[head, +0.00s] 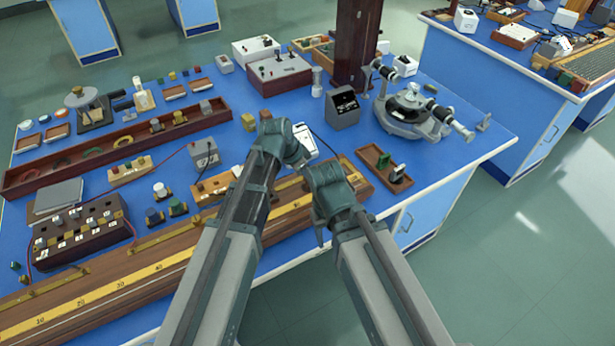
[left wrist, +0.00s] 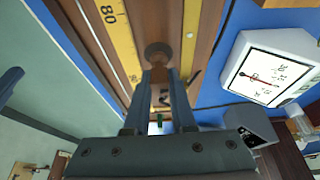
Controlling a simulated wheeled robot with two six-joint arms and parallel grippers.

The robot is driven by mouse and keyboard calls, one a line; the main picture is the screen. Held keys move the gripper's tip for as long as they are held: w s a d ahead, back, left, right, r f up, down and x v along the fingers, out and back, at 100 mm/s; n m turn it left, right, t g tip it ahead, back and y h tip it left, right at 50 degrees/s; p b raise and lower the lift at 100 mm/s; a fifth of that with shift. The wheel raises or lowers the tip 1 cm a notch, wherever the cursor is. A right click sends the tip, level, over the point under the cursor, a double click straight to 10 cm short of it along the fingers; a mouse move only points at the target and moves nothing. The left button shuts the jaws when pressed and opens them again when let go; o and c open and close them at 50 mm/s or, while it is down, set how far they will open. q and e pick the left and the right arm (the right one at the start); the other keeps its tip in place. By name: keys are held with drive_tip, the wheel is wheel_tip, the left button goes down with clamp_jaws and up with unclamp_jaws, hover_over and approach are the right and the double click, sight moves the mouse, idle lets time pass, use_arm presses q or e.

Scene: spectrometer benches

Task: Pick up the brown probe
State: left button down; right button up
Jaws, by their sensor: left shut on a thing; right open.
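My left gripper (left wrist: 159,84) is shut in the left wrist view on a narrow brown piece with a round dark-brown end, which I take to be the brown probe (left wrist: 158,52). It is held over or against the wooden board with the yellow scale (left wrist: 113,25); contact cannot be told. In the head view my left arm reaches across that board (head: 130,290), and its fingertips and the probe are hidden behind my wrist. My right gripper (head: 319,226) is open near the front edge of the bench; its fingers are mostly hidden by my own wrist.
A white-faced meter (left wrist: 268,68) stands beside the board. A wooden tray (head: 372,157) with small parts lies right of my grippers. A grey spectrometer (head: 412,110) stands at the bench's right end, by a brown post (head: 355,45). A dark socket box (head: 82,238) lies left.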

use_arm(q)
wheel_tip(320, 180, up, 9)
drive_tip(key=p, duration=0.8)
drive_tip(key=shift+r+p, duration=0.1)
drive_tip(key=shift+p, duration=0.2)
